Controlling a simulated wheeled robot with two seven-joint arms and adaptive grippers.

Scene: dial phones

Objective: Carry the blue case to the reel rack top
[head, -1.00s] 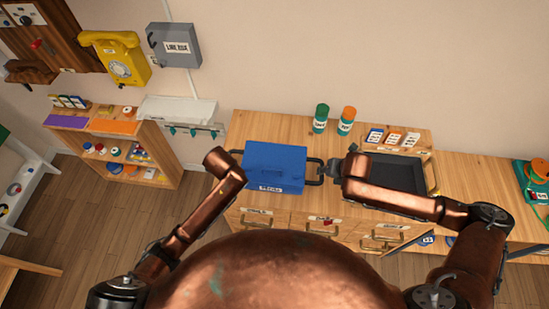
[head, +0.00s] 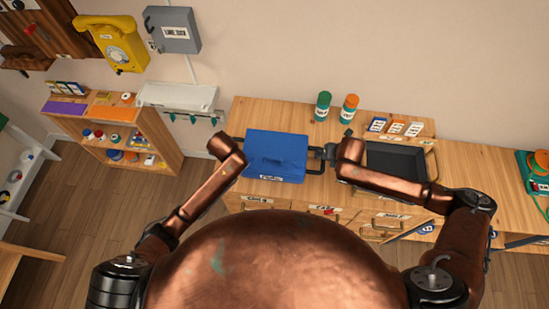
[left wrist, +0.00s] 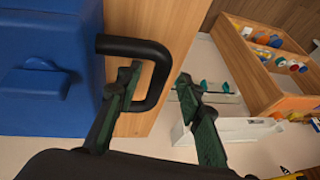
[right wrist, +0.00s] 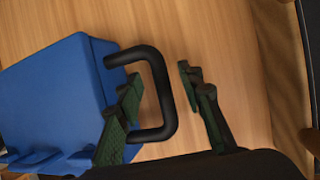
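The blue case (head: 276,156) lies on the wooden workbench, with a black loop handle at each end. In the left wrist view, my left gripper (left wrist: 160,74) is open around the left handle (left wrist: 160,62), one finger inside the loop and one outside. In the right wrist view, my right gripper (right wrist: 160,76) is open and straddles the right handle (right wrist: 160,80) the same way. Both grippers have a visible gap between their fingers. A low wooden rack (head: 163,150) with small coloured reels stands left of the bench; its top carries purple and orange patches.
A black tray (head: 397,160) sits right of the case. A green can (head: 323,106) and an orange-topped can (head: 349,108) stand behind it. A pale wall shelf (head: 178,97) hangs between rack and bench. Open floor (head: 85,215) lies in front of the rack.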

